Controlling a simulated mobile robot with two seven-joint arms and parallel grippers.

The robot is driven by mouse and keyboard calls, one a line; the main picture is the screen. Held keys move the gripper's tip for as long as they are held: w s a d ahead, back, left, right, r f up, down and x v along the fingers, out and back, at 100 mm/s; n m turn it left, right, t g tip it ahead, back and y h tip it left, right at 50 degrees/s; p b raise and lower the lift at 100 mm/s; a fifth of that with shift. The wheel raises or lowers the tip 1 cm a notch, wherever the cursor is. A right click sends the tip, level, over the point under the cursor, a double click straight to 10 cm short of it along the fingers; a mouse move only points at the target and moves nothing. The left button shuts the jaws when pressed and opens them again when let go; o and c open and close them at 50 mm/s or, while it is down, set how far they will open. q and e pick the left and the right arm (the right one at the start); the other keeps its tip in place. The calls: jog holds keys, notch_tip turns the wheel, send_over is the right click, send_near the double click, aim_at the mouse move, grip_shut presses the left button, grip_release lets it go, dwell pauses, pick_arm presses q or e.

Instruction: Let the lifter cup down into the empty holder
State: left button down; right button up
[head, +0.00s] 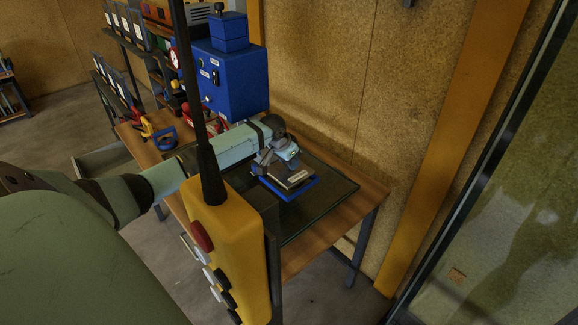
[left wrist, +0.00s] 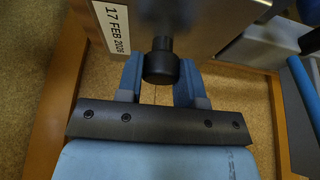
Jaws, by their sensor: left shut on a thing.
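My left gripper (head: 272,160) is over the right part of the workbench, above a grey labelled block (head: 297,177) on a blue base (head: 291,191). In the left wrist view the gripper (left wrist: 160,84) is shut, with a black stepped cylinder (left wrist: 161,62) between its blue fingers. The cylinder appears to be the grip of the lifter cup; its lower part is hidden. The metal block with a "17 FEB 2026" label (left wrist: 112,28) lies just beyond the fingers. I cannot tell whether the cylinder is joined to it. The empty holder cannot be told for certain. My right gripper is not in view.
A dark mat (head: 335,187) covers part of the wooden bench (head: 368,196). A blue cabinet (head: 229,80) stands behind, with red (head: 197,115) and blue (head: 165,139) items at the bench's left. A yellow control pendant (head: 238,248) hangs in front. A glass pane (head: 510,190) stands at right.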

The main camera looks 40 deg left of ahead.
pick_arm(q)
jog(key=shift+f, duration=1.45)
jog(key=c, duration=0.8)
grip_release()
jog(key=shift+d+f, duration=0.1)
jog(key=shift+f, duration=0.05)
jog(key=shift+o, duration=0.2)
jog(key=v, duration=1.2)
jog(key=shift+w, duration=0.1)
